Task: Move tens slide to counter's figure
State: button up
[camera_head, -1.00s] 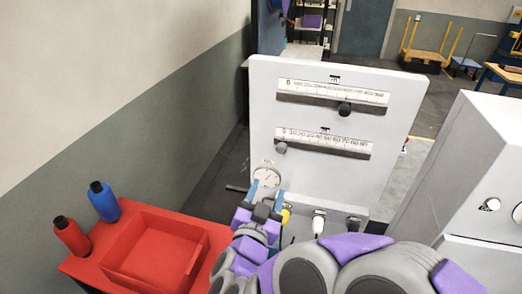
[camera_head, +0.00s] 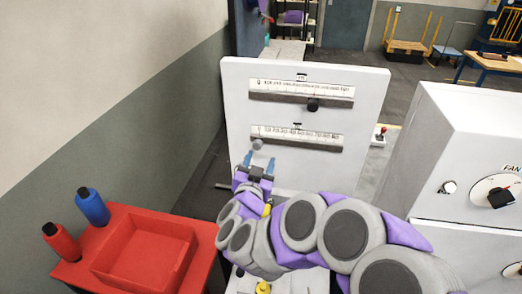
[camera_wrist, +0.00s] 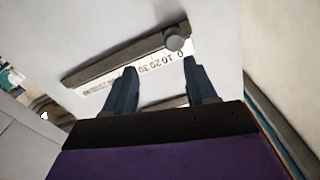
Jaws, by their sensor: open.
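The tens slide is a lower grey rail (camera_head: 295,143) with a white scale on an upright pale panel (camera_head: 350,115). Its round grey knob (camera_head: 257,144) is at the left end, by the 0. In the wrist view the scale appears turned, and the knob (camera_wrist: 174,42) is at its right end beside 0. My gripper (camera_head: 259,161) is just below the knob, with its fingers apart and empty. In the wrist view the knob is beyond the fingertips (camera_wrist: 160,65), nearer the right finger. I cannot make out a counter's figure.
An upper slide with a dark knob (camera_head: 313,104) sits above the tens slide. A red tray (camera_head: 145,250) and two bottles, blue (camera_head: 92,207) and red (camera_head: 62,244), stand at left. A pale cabinet with dials (camera_head: 470,150) stands close at right. My arm hides the panel's lower part.

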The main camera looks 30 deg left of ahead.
aim_at(256, 148)
jog(key=w+a, duration=0.2)
jog(key=a, duration=0.1)
jog(key=w+a+f, duration=0.1)
jog(key=w+a, duration=0.2)
jog(key=shift+a+f, duration=0.1)
jog(key=shift+f, duration=0.05)
jog(key=shift+w+d+r, duration=0.2)
jog(key=shift+d, duration=0.4)
jog(key=shift+w+d+r, duration=0.15)
jog(key=shift+w+d, duration=0.05)
jog(key=shift+d, duration=0.4)
jog(key=shift+d+r, duration=0.1)
jog(key=shift+d, duration=0.3)
jog(key=shift+s+a+f, duration=0.1)
jog(key=shift+a+f, duration=0.05)
jog(key=shift+a, duration=0.35)
jog(key=shift+s+a+f, duration=0.1)
jog(key=shift+a, duration=0.35)
jog(key=c, duration=0.5)
jog(key=shift+a, duration=0.15)
jog(key=shift+c, duration=0.5)
jog(key=shift+w+d, duration=0.15)
jog(key=shift+d, duration=0.35)
jog(key=c, duration=0.5)
jog(key=shift+a, duration=0.1)
grip_shut()
